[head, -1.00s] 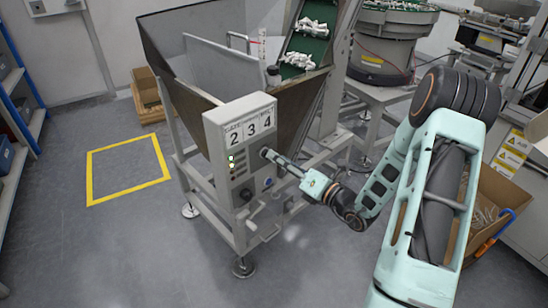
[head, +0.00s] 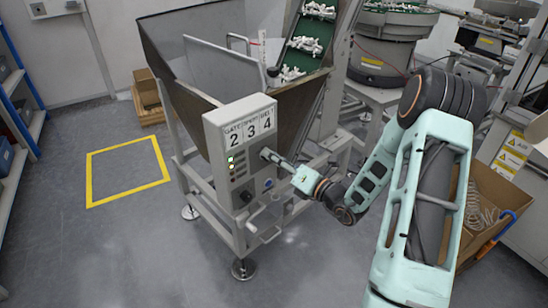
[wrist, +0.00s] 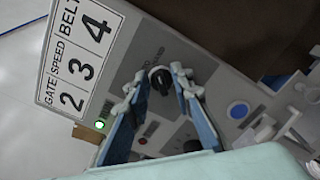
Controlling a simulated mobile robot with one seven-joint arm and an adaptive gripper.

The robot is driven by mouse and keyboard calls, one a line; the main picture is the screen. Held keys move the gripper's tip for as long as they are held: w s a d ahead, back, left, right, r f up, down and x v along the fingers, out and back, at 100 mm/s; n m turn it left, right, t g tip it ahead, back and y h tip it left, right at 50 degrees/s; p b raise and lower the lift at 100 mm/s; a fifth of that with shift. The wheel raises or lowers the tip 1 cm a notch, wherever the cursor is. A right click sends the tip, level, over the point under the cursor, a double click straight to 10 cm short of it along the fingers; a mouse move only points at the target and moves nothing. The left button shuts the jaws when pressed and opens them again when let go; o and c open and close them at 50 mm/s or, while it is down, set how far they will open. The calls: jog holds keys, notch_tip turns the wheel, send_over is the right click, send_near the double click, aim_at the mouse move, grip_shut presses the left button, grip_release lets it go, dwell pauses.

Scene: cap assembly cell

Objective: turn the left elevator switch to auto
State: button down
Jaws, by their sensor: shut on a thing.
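My gripper (head: 268,155) reaches from the right to the upper right of the grey control box face (head: 215,135). In the wrist view, a black rotary switch (wrist: 160,78) sits between the fingertips of my gripper (wrist: 159,84), which is shut on it. In the head view the fingers hide this switch. A second black knob (wrist: 192,146) shows between the fingers lower in the wrist view; it is also low on the box in the head view (head: 246,195).
A sign reading GATE 2, SPEED 3, BELT 4 (head: 249,128) tops the box. A green indicator (wrist: 100,125) is lit. A blue button (wrist: 238,110) lies right of my fingers. The metal hopper (head: 185,85) stands behind. Floor at left is clear.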

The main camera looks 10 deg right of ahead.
jog(key=shift+n, duration=0.3)
jog(key=shift+s+a+r+n+b, duration=0.15)
jog(key=shift+n+b, duration=0.75)
jog(key=shift+n, duration=1.15)
jog(key=shift+a+n+b, duration=0.1)
jog(key=shift+n+b, duration=0.8)
jog(key=shift+n, duration=1.15)
jog(key=c, duration=1.7)
grip_release()
